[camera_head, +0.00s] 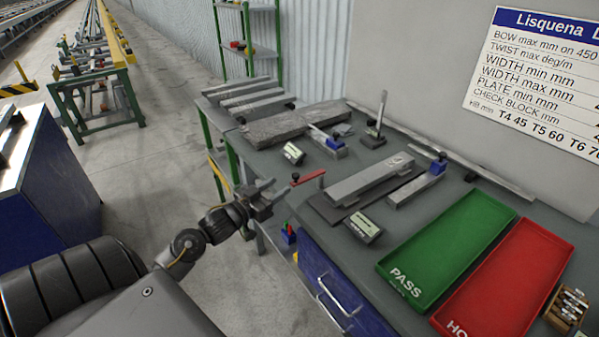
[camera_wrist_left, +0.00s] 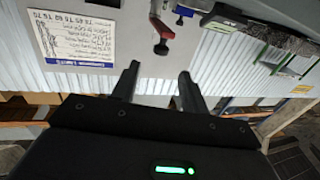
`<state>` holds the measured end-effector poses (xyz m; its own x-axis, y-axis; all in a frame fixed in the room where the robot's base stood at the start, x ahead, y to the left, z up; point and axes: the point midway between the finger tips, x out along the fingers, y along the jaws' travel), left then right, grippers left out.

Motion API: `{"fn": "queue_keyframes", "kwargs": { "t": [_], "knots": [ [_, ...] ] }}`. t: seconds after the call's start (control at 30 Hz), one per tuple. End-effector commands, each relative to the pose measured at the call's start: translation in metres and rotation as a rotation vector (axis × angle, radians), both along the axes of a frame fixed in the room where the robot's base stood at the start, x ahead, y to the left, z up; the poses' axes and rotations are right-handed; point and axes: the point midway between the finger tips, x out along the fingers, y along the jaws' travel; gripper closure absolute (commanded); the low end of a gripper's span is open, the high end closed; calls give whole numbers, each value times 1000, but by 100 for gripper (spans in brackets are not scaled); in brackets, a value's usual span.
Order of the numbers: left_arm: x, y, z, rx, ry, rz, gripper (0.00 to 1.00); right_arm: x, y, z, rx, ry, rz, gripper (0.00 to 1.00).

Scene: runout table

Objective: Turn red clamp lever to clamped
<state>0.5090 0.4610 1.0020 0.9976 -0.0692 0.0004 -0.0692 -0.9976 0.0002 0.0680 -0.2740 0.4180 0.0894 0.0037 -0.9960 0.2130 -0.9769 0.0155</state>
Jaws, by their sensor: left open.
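The red clamp lever (camera_head: 309,178) sticks out at the near left edge of the grey-green table (camera_head: 278,169), with a dark knob at its left end. In the left wrist view the red lever (camera_wrist_left: 162,27) shows at the top, just beyond the gap between my fingers. My left gripper (camera_head: 270,192) is just left of the lever, off the table edge. Its two fingers (camera_wrist_left: 159,70) are apart with nothing between them. The lever appears clear of both fingers. My right gripper is not in view.
A grey bar (camera_head: 368,180) lies on a dark plate right of the lever. Two small display boxes (camera_head: 365,227) (camera_head: 293,153) stand nearby. A green PASS tray (camera_head: 447,250) and a red tray (camera_head: 511,279) lie at right. Blue drawers (camera_head: 335,287) are below the table.

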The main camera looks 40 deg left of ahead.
Motion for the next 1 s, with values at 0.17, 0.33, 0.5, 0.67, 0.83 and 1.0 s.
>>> {"fn": "queue_keyframes", "kwargs": {
  "t": [0.17,0.33,0.5,0.67,0.83,1.0],
  "knots": [
    [7,0,2,-1,-3,1,55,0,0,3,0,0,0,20],
    [34,-2,4,-1,-3,2,55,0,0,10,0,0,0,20],
    [66,-4,3,-2,-1,3,55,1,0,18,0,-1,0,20],
    [91,-5,2,-1,-1,3,55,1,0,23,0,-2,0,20],
    [105,-7,0,0,0,2,55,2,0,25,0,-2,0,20],
    [108,-7,-1,1,1,2,55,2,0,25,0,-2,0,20]
  ]
}}
